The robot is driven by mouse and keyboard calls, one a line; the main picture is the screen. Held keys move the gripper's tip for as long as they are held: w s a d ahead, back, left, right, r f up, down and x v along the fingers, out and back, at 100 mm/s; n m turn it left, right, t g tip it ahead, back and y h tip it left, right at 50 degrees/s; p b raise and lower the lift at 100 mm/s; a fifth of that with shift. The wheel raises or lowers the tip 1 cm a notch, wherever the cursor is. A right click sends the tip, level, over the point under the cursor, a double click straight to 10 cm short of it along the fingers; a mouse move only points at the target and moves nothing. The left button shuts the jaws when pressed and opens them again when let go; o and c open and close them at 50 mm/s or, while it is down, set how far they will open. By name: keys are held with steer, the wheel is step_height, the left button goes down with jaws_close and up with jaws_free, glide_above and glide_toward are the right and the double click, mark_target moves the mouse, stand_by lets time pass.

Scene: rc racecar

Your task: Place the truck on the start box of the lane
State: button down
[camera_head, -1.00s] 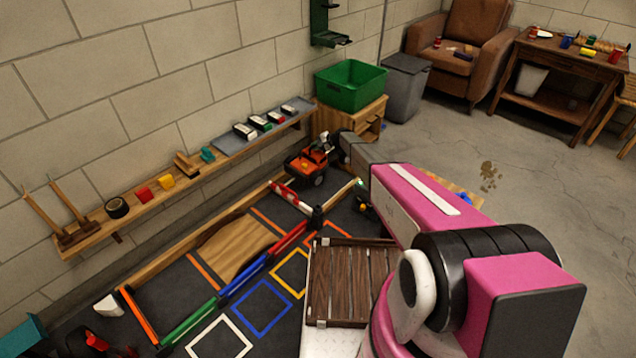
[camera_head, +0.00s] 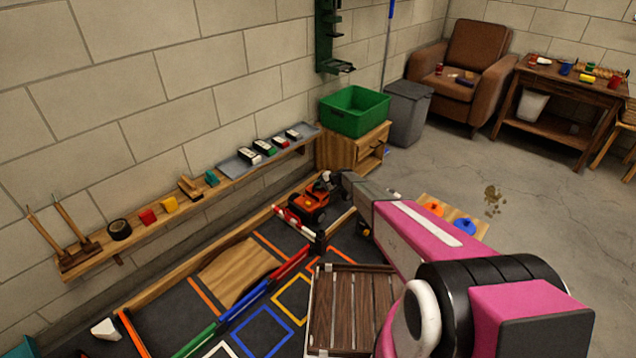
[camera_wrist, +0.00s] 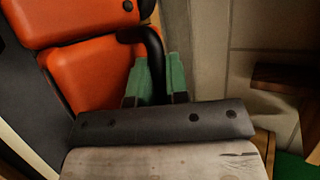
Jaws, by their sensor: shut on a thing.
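The orange truck (camera_head: 306,207) with black wheels is at the far end of the dark lane mat, behind a red-and-white barrier (camera_head: 299,228). My gripper (camera_head: 325,181) reaches it from above right. In the wrist view, the green finger pads (camera_wrist: 156,82) are shut on a black bar of the truck, beside its orange body (camera_wrist: 92,72). The truck looks roughly level. I cannot tell whether its wheels touch the mat. The start box is not clearly seen; the truck and barrier cover part of that end.
A wooden ramp (camera_head: 240,270) and coloured rails (camera_head: 250,297) lie along the lane. A slatted wooden crate (camera_head: 350,308) stands at its right. A wall shelf (camera_head: 190,205) runs along the left. A green bin (camera_head: 355,110) sits on a wooden cabinet (camera_head: 350,150) beyond the truck.

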mark_target(321, 190)
steer(key=shift+f, duration=1.3)
steer(key=c, duration=1.1)
jaws_free()
steer(key=shift+f, duration=0.15)
